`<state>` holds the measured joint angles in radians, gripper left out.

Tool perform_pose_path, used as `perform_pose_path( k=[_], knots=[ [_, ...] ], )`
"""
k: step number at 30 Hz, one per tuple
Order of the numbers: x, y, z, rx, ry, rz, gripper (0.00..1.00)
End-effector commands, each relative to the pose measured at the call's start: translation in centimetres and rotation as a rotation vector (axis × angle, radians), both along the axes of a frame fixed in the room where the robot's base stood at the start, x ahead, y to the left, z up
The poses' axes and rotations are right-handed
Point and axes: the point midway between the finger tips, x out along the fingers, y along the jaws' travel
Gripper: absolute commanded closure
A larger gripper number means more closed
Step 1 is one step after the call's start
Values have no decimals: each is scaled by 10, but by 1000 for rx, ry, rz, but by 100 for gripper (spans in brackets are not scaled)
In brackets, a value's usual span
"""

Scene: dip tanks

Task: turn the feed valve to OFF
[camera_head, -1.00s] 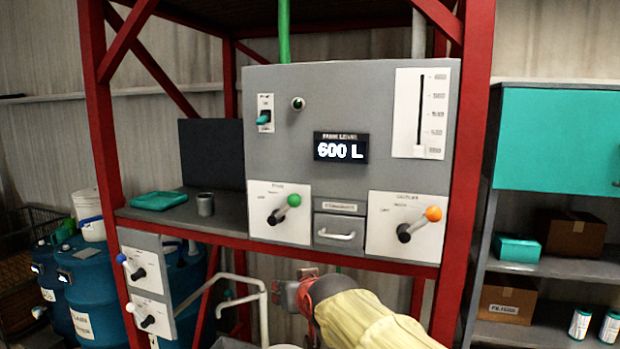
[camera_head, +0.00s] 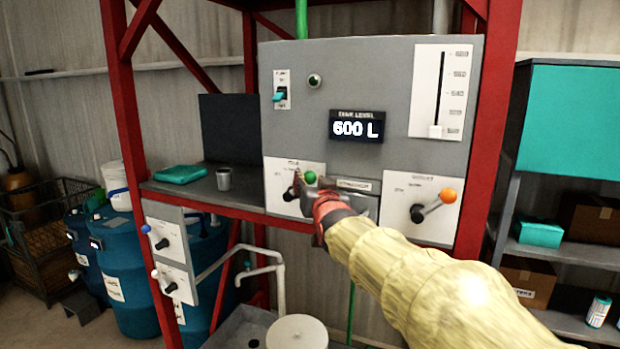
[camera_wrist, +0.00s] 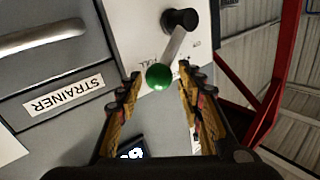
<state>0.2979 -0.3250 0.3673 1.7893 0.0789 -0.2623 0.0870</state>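A valve lever with a green ball knob (camera_head: 310,177) sits on a white plate (camera_head: 279,178) at the panel's lower left. The plate's title is too blurred to read as the feed valve. The lever slants up and right from its dark hub (camera_head: 290,193). In the wrist view the green ball (camera_wrist: 158,77) lies between the fingertips of my gripper (camera_wrist: 160,72), with a gap on each side. The fingers are open. In the head view my gripper (camera_head: 312,188) is at the knob and partly covers the plate and the strainer drawer.
An orange-knobbed lever (camera_head: 447,196) is on a plate to the right. The strainer label (camera_wrist: 63,95) and drawer handle (camera_wrist: 40,38) are close beside my gripper. Blue (camera_head: 146,229) and white (camera_head: 156,273) knobs sit lower left. The display (camera_head: 357,127) reads 600 L.

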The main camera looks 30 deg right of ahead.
Motion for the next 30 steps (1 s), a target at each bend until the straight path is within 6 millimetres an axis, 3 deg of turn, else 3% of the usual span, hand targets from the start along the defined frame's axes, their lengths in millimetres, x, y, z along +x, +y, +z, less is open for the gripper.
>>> perform_pose_path(
  k=[13,30],
  knots=[
    [11,-4,0,0,0,0,63],
    [11,-4,-1,-1,1,0,94]
  ],
)
